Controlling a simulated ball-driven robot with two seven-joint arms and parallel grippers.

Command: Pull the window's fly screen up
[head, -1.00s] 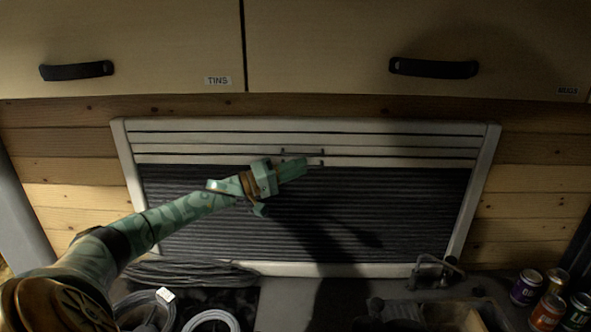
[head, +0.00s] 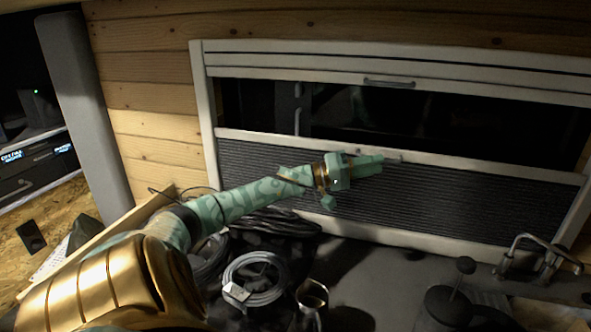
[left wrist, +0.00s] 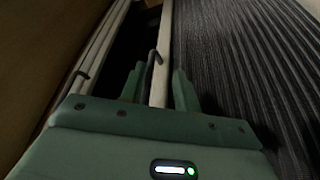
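The fly screen (head: 280,185) is a dark pleated sheet in the lower part of the white-framed window. Its pale top bar (head: 240,137) sits partway down, with dark glass above it. A small handle (head: 397,158) is on that bar, partly hidden by my left gripper (head: 370,163). In the left wrist view, my left gripper's fingers (left wrist: 160,88) are apart, one on each side of the bar (left wrist: 163,45). The thin handle (left wrist: 154,57) shows between them, close to the left finger. Whether a finger touches it is hard to tell. My right gripper is not in view.
A slatted blind (head: 300,70) with its own handle (head: 389,83) is at the window's top. On the counter below are coiled cables (head: 255,280), a metal jug (head: 312,298), a dark plunger pot (head: 455,300) and a tap (head: 540,255). A grey column (head: 85,110) stands left.

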